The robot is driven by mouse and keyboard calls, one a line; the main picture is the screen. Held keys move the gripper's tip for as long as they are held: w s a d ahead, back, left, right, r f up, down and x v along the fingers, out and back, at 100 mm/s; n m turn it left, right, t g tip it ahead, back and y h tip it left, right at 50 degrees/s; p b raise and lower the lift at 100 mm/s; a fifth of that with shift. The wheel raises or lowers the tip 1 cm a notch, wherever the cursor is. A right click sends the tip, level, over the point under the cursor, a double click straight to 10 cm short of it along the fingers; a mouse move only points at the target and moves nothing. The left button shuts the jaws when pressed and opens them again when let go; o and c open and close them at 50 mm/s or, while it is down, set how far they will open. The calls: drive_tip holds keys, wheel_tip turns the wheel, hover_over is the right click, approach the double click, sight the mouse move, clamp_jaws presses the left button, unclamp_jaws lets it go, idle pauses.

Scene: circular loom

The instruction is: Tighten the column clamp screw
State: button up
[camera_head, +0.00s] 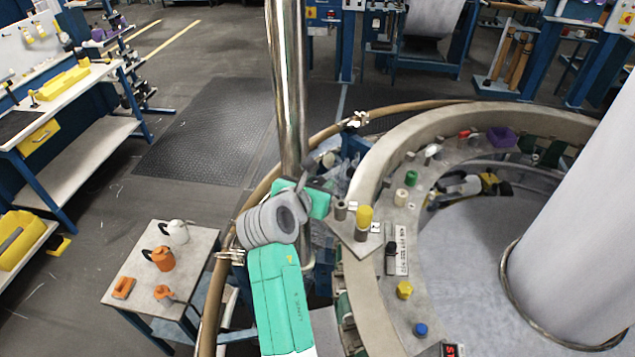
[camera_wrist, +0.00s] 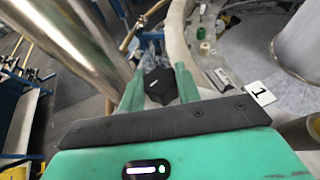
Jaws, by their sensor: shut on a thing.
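The bright metal column (camera_head: 287,85) stands upright in the middle of the head view. It also fills the upper left of the wrist view (camera_wrist: 85,45). A black clamp screw knob (camera_wrist: 158,88) sits between the two green fingers of my gripper (camera_wrist: 158,76) in the wrist view, just right of the column. My gripper (camera_head: 316,192) is shut on this knob. In the head view, my gripper and arm stand in front of the column's lower part and hide the knob. I cannot tell how far the screw is turned.
The ring-shaped loom table (camera_head: 371,310) lies right of my arm, with yellow, green and blue knobs and a number 1 label (camera_wrist: 259,94). A brown hoop rail (camera_head: 330,129) runs around it. A small side table (camera_head: 140,275) with orange items stands at lower left.

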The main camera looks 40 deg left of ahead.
drive_tip(key=shift+r+m+h, duration=0.1)
drive_tip(key=shift+m+h, duration=0.2)
drive_tip(key=shift+a+r+m+t+h+p, duration=0.1)
drive_tip(key=shift+m+t+h+p, duration=0.2)
drive_tip(key=shift+m+h+p, duration=0.3)
drive_tip(key=m+h+p, duration=0.1)
drive_tip(key=m+h, duration=0.1)
drive_tip(key=h, duration=0.1)
drive_tip(key=shift+a+p, duration=0.1)
drive_tip(key=shift+p, duration=0.2)
drive_tip(key=m+h, duration=0.2)
drive_tip(key=h, duration=0.1)
drive_tip(key=shift+m, duration=0.4)
drive_tip(key=shift+m+g+h+b, duration=0.3)
drive_tip(key=shift+m+g+h, duration=0.3)
drive_tip(key=shift+m+h, duration=0.65)
drive_tip(key=shift+h, duration=0.25)
drive_tip(key=o, duration=1)
drive_tip(key=shift+f, duration=0.2)
